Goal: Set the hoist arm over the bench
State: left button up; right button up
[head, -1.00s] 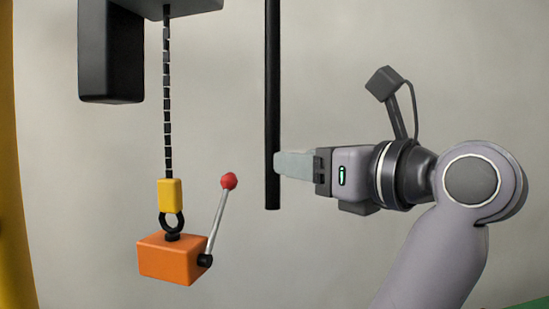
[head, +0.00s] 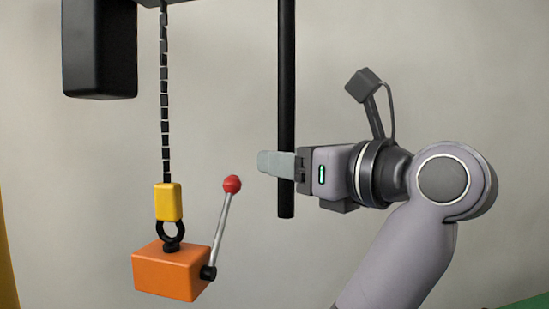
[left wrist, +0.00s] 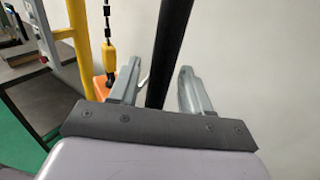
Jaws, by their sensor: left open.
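A black vertical bar (head: 286,100) hangs down in the head view, its lower end free. My left gripper (head: 277,163) is level with the bar's lower part. Its near finger passes in front of the bar and beyond it. In the left wrist view the bar (left wrist: 168,55) stands between the two spread fingers, with gaps on both sides. The jaws are open. A chain (head: 165,100) with a yellow fitting (head: 168,202) carries an orange block (head: 170,271) by a dark ring. The hoist arm itself and the bench are not clearly visible. My right gripper is not in view.
A lever with a red knob (head: 232,184) sticks up from the orange block, left of my gripper. A black housing (head: 100,48) hangs at upper left. A yellow post (left wrist: 80,45) and green floor (left wrist: 18,140) show in the left wrist view.

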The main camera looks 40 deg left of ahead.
pick_arm(q)
jog(key=shift+a, duration=0.45)
jog(key=shift+d, duration=0.1)
grip_shut()
